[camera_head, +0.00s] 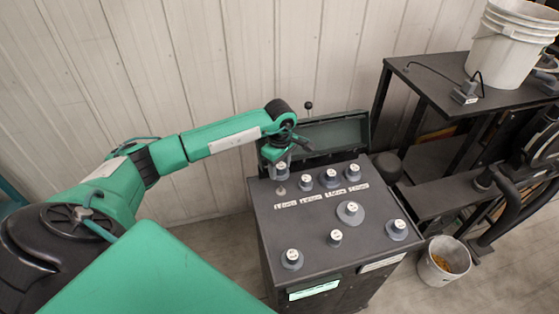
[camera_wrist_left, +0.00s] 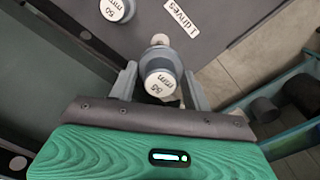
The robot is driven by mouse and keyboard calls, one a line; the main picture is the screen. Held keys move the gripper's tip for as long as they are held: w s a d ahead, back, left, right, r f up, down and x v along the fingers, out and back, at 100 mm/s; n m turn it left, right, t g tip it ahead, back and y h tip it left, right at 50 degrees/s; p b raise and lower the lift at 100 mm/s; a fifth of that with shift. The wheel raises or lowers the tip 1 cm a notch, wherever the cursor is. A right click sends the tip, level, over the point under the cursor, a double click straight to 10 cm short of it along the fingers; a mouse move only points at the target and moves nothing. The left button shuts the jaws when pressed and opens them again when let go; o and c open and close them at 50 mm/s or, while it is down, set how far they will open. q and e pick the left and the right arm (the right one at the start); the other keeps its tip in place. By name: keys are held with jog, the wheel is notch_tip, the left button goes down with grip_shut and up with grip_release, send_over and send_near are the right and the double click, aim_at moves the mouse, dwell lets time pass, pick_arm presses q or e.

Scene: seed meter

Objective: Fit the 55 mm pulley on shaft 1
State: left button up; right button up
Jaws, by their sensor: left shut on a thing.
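My left gripper (camera_head: 281,160) is shut on a grey pulley (camera_head: 281,174) with a white top label, above the back left of the dark machine top (camera_head: 312,226). In the left wrist view my left gripper (camera_wrist_left: 160,86) has one finger on each side of the pulley (camera_wrist_left: 160,82). Its label seems to read 50 mm, but the print is too small to be sure. Shaft 1 (camera_head: 281,190) appears as a small bare post by the leftmost label. The post (camera_wrist_left: 160,40) also shows just beyond the held pulley, which looks apart from it. My right gripper is not in view.
Several pulleys stand in the back row, one of them beside the held one (camera_head: 305,176). Others stand farther forward: a wide one (camera_head: 350,212), a small one (camera_head: 336,237), and ones at right (camera_head: 397,229) and front left (camera_head: 291,259). A raised lid (camera_head: 335,133) stands behind.

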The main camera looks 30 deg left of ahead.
pick_arm(q)
jog(key=shift+d+f, duration=0.1)
jog(key=shift+f, duration=0.25)
jog(key=shift+f+b, duration=0.4)
jog(key=shift+f, duration=0.15)
jog(key=shift+f+b, duration=0.35)
jog(key=shift+f, duration=1.2)
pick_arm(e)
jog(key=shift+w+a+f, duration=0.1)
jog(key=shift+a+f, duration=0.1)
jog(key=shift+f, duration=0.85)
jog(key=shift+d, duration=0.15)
pick_arm(q)
jog(key=shift+b, duration=0.3)
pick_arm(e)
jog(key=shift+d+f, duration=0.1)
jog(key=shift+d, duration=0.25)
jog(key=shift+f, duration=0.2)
